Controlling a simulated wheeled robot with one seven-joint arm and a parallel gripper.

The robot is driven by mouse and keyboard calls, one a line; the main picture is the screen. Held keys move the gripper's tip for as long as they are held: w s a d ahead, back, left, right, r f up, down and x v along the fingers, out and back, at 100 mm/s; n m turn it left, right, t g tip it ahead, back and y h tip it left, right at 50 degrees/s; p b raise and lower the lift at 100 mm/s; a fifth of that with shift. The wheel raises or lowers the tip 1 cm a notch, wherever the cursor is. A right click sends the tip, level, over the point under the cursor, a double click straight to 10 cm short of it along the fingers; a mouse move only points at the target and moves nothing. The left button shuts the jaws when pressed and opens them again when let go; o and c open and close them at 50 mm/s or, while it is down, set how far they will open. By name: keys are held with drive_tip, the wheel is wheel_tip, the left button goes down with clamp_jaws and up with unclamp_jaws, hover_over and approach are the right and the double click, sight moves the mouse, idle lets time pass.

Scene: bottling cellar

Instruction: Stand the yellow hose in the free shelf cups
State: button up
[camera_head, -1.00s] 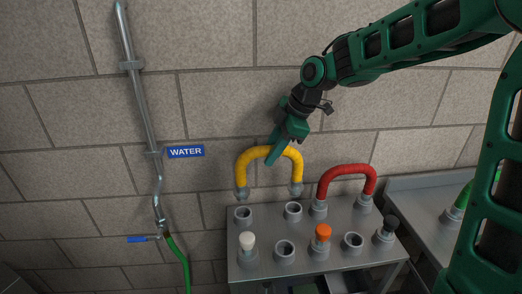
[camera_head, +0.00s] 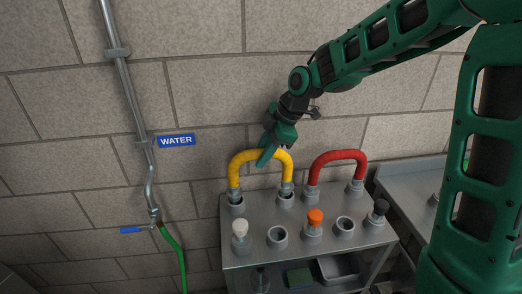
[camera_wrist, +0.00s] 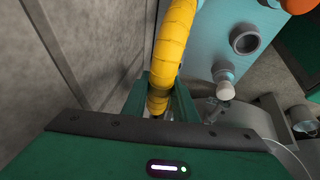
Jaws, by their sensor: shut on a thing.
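The yellow hose (camera_head: 260,155) is an upright arch with grey end fittings above the shelf's back row. My gripper (camera_head: 266,156) is shut on its top bend. In the wrist view the hose (camera_wrist: 174,40) runs between my gripper's fingers (camera_wrist: 160,105). Its left end is at the mouth of the back-left cup (camera_head: 237,208). Its right end is at the mouth of the neighbouring back cup (camera_head: 285,202). I cannot tell how far the ends sit inside the cups. The grey metal shelf (camera_head: 262,217) stands against the wall.
A red hose (camera_head: 338,155) stands right beside the yellow one. In front are a white-topped plug (camera_head: 240,230), an empty cup (camera_head: 277,237), an orange-topped plug (camera_head: 314,218), another empty cup (camera_head: 344,227) and a dark plug (camera_head: 377,212). A water pipe (camera_head: 125,95) runs down the wall at left.

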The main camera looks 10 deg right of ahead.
drive_tip(key=shift+f, duration=1.55)
idle(0.5)
drive_tip(key=o, duration=1.1)
